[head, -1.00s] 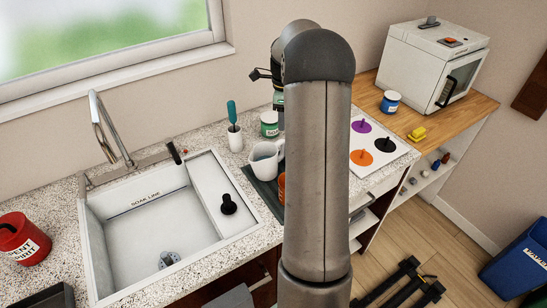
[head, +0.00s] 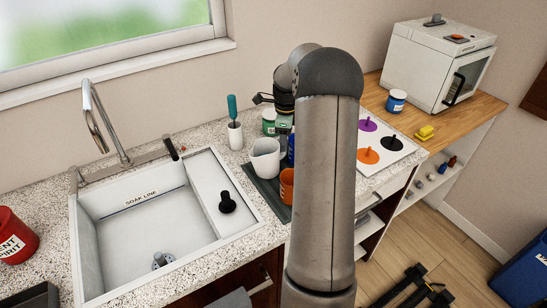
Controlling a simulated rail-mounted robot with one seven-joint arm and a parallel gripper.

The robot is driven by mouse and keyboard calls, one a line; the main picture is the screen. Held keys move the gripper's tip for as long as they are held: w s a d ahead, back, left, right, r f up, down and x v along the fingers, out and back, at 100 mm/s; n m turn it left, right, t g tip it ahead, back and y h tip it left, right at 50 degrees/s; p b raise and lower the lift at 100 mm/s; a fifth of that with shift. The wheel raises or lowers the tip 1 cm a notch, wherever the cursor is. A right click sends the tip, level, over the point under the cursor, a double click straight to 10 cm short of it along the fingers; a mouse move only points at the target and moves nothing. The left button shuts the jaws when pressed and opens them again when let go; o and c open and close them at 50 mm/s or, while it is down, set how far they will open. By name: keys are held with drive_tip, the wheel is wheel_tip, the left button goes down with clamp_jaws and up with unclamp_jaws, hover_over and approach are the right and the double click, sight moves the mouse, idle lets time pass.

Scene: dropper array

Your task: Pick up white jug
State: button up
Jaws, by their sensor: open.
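The white jug (head: 265,159) stands upright on a dark mat (head: 266,184) on the counter, right of the sink. An orange cup (head: 286,185) stands just in front and to its right, partly hidden by my arm. My gripper (head: 284,124) shows only in part behind my arm, above and to the right of the jug. It appears apart from the jug, with nothing visible in it. Its fingertips are hidden or too small to make out.
A white holder with a teal-handled tool (head: 234,135), a green jar (head: 269,121) and a blue item (head: 291,148) crowd the jug. The sink (head: 95,245) lies left. A white board with coloured discs (head: 391,160) and a white oven (head: 425,75) stand right.

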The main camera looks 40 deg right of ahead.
clamp_jaws()
drive_tip(key=shift+r, duration=0.1)
drive_tip(key=shift+a, duration=0.1)
